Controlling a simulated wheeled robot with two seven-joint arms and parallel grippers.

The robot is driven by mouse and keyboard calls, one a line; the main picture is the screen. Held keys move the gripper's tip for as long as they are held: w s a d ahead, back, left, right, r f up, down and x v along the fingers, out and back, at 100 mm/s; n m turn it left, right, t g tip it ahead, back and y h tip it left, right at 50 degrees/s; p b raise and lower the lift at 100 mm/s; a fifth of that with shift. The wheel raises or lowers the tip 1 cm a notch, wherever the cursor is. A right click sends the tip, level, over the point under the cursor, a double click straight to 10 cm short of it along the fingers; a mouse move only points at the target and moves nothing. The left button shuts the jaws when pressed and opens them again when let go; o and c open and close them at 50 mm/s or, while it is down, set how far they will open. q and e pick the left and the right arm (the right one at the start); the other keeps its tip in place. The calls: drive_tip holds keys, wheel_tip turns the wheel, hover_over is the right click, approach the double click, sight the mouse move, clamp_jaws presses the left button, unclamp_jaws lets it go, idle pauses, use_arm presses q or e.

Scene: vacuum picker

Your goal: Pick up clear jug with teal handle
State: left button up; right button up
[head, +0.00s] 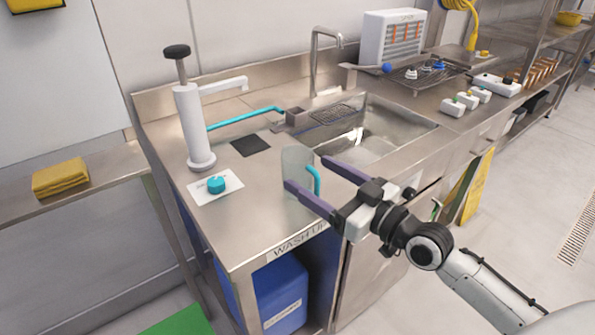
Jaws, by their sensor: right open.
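The clear jug (295,167) stands upright on the steel counter (262,222), left of the sink. Its teal handle (315,181) is on its right side, facing my right gripper. My right gripper (306,171) is open, with its two purple fingers pointing left toward the jug. In the picture one fingertip overlaps the lower part of the jug and the other lies right of the handle. I cannot tell whether either finger touches the jug. The near finger hides part of the jug's lower right. My left gripper is not in view.
A white hand pump (190,125) stands behind and left of the jug. A teal cap (216,184) lies on a white card, and a dark square pad (250,146) lies behind. The sink (375,140) and its tap (315,60) are to the right.

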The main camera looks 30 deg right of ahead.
sight(297, 165)
drive_tip(key=shift+r+p+x, duration=0.2)
drive_tip(key=shift+p+x, duration=0.3)
drive_tip(key=shift+x, duration=2.25)
drive_tip(key=shift+a, duration=0.1)
drive_tip(key=shift+s, duration=0.1)
drive_tip(key=shift+c, duration=0.2)
drive_tip(key=c, duration=1.1)
